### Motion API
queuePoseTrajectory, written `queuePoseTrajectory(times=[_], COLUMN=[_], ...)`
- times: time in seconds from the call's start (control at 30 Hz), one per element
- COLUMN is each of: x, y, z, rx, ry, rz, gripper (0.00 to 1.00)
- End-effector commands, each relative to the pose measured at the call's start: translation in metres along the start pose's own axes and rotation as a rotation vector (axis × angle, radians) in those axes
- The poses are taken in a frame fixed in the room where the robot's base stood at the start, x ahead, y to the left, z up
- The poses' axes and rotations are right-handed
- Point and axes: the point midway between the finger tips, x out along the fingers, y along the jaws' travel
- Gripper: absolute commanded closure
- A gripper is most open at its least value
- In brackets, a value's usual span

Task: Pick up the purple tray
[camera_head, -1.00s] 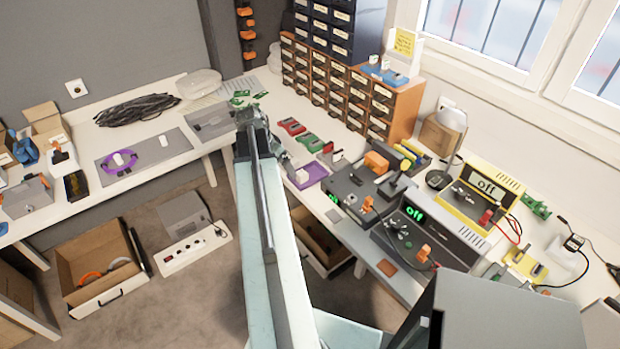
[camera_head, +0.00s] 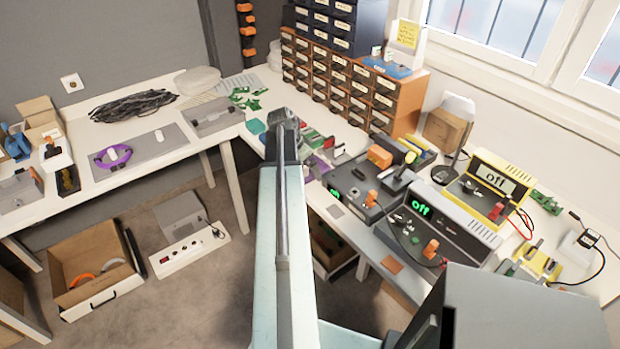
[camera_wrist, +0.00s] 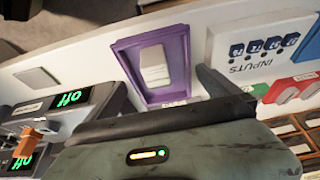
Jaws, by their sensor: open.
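The purple tray (camera_wrist: 184,52) lies on the white bench top in the wrist view, with a pale grey block or card inside it. My gripper (camera_wrist: 205,97) shows as dark parts along the lower middle of that view, just beyond the tray's near edge. It is open and holds nothing that I can see. In the head view my gripper (camera_head: 292,138) is at the far end of my arm, over the bench. Only a small purple part of the tray (camera_head: 321,164) shows there, beside the arm; the rest is hidden.
A white box marked INPUTS (camera_wrist: 258,48) stands right of the tray, with red and green items beyond. A grey device with a green display (camera_wrist: 72,98) is at left. Orange drawer cabinets (camera_head: 340,88) stand behind. A purple ring (camera_head: 114,156) lies on the left bench.

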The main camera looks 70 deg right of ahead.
Motion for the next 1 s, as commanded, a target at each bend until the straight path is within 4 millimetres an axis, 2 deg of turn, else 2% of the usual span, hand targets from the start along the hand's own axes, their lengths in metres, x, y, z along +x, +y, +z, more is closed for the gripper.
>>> queuePoseTrajectory(times=[0.03,0.23,0.27,0.47,0.5,0.77,0.87,1.0], x=[0.010,0.006,0.006,0.006,0.006,0.003,-0.006,-0.029], y=[0.000,0.000,0.000,0.000,0.000,0.001,0.001,0.001], z=[0.002,0.000,0.000,0.000,-0.001,-0.002,-0.006,-0.015], rx=[0.000,-0.001,-0.001,0.000,0.000,0.000,0.000,0.001], ry=[0.000,0.000,0.000,0.000,0.000,0.000,0.000,0.000], rz=[0.000,0.000,0.000,0.000,0.000,0.000,0.000,0.000], gripper=[0.00,0.00,0.06,0.61,0.64,0.64,0.64,0.64])
